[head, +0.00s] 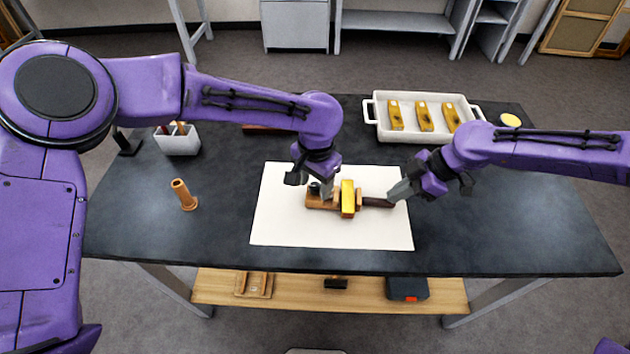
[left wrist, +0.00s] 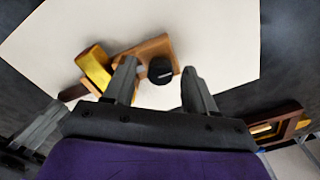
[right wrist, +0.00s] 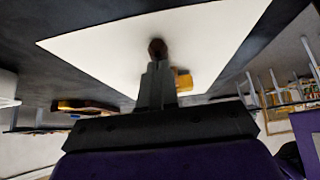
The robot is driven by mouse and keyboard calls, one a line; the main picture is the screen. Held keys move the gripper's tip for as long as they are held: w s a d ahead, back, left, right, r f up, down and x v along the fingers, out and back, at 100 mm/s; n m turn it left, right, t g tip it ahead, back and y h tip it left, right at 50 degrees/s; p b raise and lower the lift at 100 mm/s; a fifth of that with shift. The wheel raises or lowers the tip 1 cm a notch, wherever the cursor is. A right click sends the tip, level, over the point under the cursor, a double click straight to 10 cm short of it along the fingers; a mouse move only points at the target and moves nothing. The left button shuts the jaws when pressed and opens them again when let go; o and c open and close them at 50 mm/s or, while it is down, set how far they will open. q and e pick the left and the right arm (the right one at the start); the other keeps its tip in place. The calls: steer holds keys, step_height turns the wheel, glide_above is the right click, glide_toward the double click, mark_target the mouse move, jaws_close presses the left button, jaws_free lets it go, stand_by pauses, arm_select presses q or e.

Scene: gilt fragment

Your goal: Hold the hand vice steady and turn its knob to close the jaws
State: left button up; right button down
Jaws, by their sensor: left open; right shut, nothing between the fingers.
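The hand vice (head: 322,202) lies on a white sheet (head: 285,232), with a wooden body and a dark handle (head: 376,202) pointing right. A gilt piece (head: 348,198) sits at its jaws; the left wrist view shows it too (left wrist: 95,66). The black knob (left wrist: 160,70) is on the body's left end. My left gripper (head: 322,190) is open above that end, and the knob appears between its fingertips, not gripped. My right gripper (head: 398,192) is shut and empty by the handle's end (right wrist: 158,48). Whether its tips touch the handle I cannot tell.
A white tray (head: 376,130) with several gilt pieces stands at the back right. A white holder (head: 178,145) and a wooden peg (head: 184,196) stand at the left. A yellow disc (head: 511,120) lies at the far right. The dark tabletop (head: 500,230) is clear at the front right.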

arm_select(q)
jaws_close()
arm_select(e)
steer(key=shift+s+f, duration=0.1)
steer(key=shift+f, duration=0.05)
